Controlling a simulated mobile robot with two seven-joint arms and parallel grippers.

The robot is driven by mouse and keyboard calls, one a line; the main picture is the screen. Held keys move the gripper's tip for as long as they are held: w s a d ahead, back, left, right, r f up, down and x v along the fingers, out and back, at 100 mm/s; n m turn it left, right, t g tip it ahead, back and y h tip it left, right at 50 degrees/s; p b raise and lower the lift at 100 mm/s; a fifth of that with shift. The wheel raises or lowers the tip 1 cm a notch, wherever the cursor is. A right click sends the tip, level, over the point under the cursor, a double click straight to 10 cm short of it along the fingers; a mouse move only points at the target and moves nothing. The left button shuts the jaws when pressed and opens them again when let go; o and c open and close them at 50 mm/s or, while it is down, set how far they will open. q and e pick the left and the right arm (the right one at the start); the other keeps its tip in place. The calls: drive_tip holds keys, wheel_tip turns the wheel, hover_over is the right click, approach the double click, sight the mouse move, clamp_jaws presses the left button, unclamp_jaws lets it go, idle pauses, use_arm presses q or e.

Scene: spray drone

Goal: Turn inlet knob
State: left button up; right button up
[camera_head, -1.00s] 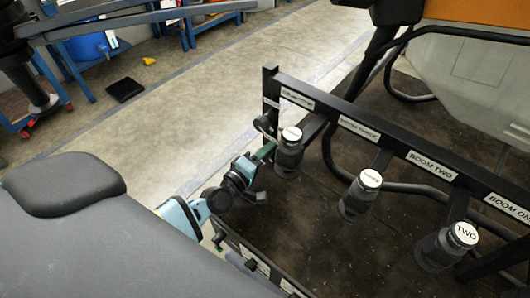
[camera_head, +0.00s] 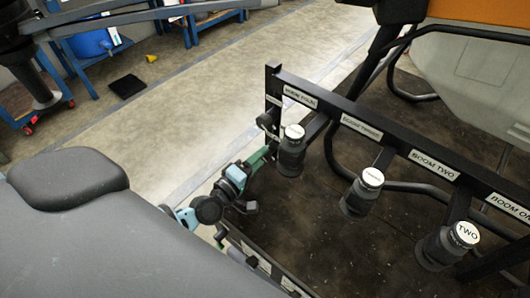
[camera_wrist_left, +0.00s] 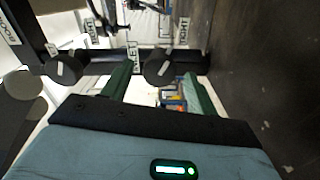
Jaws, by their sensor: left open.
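In the left wrist view, a dark round knob (camera_wrist_left: 160,66) with a pale bar on its face shows ahead, between the fingertip lines of my open left gripper (camera_wrist_left: 157,74). A second similar knob (camera_wrist_left: 66,68) is to the left, outside the fingers. A white label (camera_wrist_left: 133,56) stands between them; its small text cannot be read surely. In the head view, my left gripper (camera_head: 264,155) is beside the end post of the black frame, just below a dark knob (camera_head: 265,121). The fingers look empty; contact with the knob cannot be told. My right gripper is out of view.
A black rail (camera_head: 400,146) with boom labels runs right. Several dark cylinders with white caps (camera_head: 293,132) stand along it, the nearest close to the gripper. A grey tank (camera_head: 470,75) is behind. Open floor (camera_head: 200,95) lies left, with a black mat (camera_head: 127,86).

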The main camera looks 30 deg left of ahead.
use_arm(q)
drive_tip(key=shift+s+a, duration=0.15)
drive_tip(key=shift+s, duration=0.75)
drive_tip(key=shift+s+a, duration=0.1)
drive_tip(key=shift+s, duration=0.8)
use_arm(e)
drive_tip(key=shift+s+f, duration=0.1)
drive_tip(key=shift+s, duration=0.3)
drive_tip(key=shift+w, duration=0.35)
